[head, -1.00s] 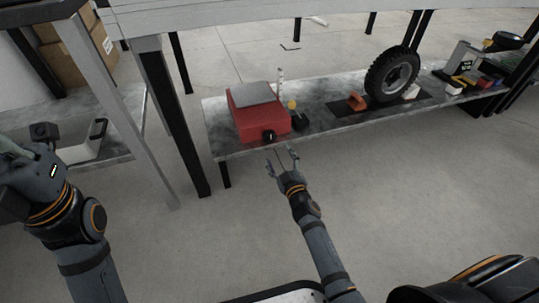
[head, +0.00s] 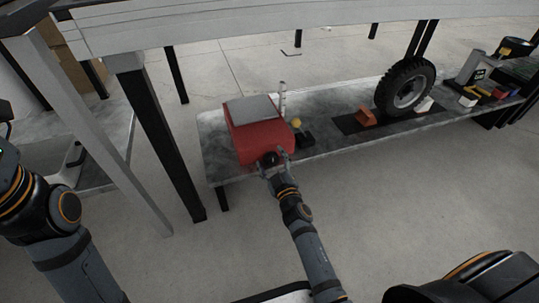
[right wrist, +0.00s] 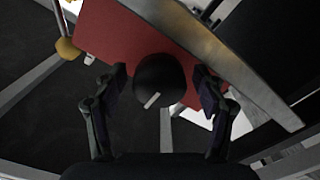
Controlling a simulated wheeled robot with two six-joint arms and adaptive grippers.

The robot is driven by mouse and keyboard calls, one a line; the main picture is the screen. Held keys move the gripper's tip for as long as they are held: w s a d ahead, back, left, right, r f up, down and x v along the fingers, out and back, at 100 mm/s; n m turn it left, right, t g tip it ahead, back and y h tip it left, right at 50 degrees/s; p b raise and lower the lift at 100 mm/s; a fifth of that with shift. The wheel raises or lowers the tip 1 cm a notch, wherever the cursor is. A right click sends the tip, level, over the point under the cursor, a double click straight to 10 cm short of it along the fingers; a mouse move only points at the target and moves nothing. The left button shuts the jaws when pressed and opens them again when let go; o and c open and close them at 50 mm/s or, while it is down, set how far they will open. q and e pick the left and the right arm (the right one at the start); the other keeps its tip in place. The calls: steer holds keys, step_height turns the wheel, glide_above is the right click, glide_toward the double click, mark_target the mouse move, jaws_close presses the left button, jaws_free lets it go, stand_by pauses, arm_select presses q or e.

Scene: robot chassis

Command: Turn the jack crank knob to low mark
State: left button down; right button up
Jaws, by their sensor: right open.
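The red jack (head: 258,130) with a grey top plate stands at the left end of the low metal shelf. Its black round crank knob (head: 267,158) is on the front face, partly hidden by my right gripper in the head view. In the right wrist view the knob (right wrist: 160,82) shows a pale line pointing to its lower left. My right gripper (head: 273,165) is open, with one finger on each side of the knob; gaps show between fingers and knob in the wrist view (right wrist: 160,90). A white upright post (head: 283,97) stands behind the jack; its marks are too small to read.
A yellow-topped black item (head: 298,128) stands just right of the jack. Further right on the shelf (head: 335,148) are an orange block (head: 366,117), a tire (head: 405,86) and several small items. A dark table leg (head: 160,140) stands left of the jack.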

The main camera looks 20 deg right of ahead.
steer(key=shift+c, duration=0.3)
steer(key=c, duration=1.1)
